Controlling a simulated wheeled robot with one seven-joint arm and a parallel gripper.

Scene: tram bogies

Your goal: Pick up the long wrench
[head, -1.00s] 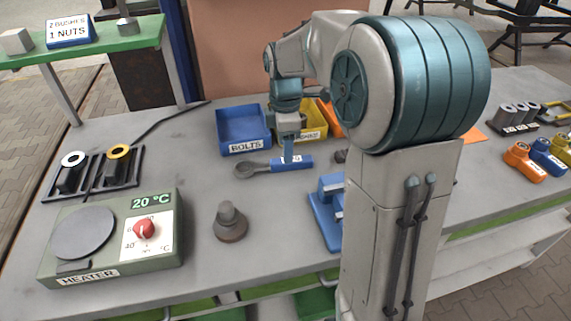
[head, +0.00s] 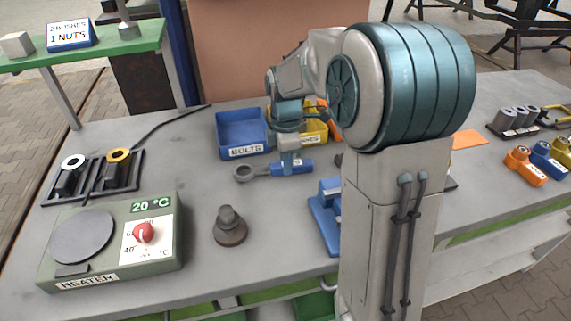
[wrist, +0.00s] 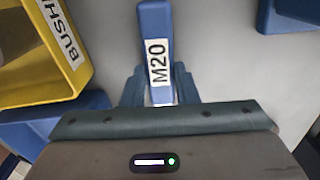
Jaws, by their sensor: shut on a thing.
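The long wrench has a grey ring end (head: 245,173) and a blue handle (head: 300,166), and lies along the table just in front of the bolts bin. In the wrist view its blue handle (wrist: 155,22) carries a white M20 label and runs between my jaws. My gripper (wrist: 157,88) is shut on the handle, one finger on each side. In the head view my gripper (head: 288,168) points down onto the wrench near table height. I cannot tell whether the wrench touches the table.
The blue BOLTS bin (head: 241,128) and yellow bin (head: 314,128) stand close behind. A dark stepped part (head: 229,227) and a blue fixture (head: 325,205) stand in front. The heater (head: 110,245) is at front left.

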